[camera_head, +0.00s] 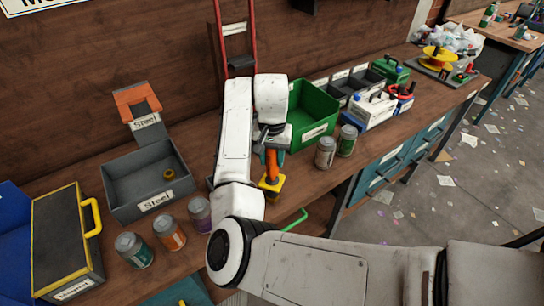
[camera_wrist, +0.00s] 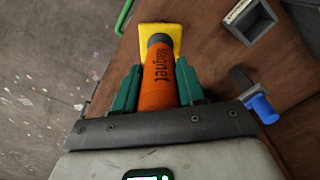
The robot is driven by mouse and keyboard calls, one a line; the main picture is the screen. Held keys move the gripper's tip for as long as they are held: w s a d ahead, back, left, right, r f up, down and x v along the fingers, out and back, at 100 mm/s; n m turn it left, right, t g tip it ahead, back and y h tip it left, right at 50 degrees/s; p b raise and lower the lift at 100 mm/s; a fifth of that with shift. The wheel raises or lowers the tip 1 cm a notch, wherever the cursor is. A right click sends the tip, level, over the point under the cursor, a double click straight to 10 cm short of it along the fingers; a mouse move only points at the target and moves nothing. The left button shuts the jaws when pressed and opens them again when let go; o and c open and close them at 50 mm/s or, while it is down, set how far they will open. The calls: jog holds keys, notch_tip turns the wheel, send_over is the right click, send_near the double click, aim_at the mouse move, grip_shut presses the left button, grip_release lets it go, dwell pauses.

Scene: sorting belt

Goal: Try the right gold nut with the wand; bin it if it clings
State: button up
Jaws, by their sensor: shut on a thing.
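My gripper (camera_wrist: 160,84) is shut on the orange wand (camera_wrist: 160,72), whose handle is lettered "Magnet". In the head view the wand (camera_head: 271,162) hangs below my wrist over the bench's front edge. A yellow piece (camera_wrist: 166,34) is at the wand's dark far end; whether it is part of the wand or a stand under it I cannot tell. A gold nut (camera_head: 168,174) lies in the grey bin (camera_head: 120,190) labelled "Steel". No other gold nut can be made out; my arm hides part of the bench.
A green bin (camera_head: 318,103) stands behind my gripper. Two jars (camera_head: 326,152) stand right of it, and several jars (camera_head: 169,232) stand left of my arm. A black and yellow box (camera_head: 68,240) is at far left. A blue-handled tool (camera_wrist: 262,106) lies close to my gripper.

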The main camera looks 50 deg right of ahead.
jog(key=shift+f, duration=0.55)
dwell(0.5)
jog(key=shift+r, duration=0.1)
dwell(0.4)
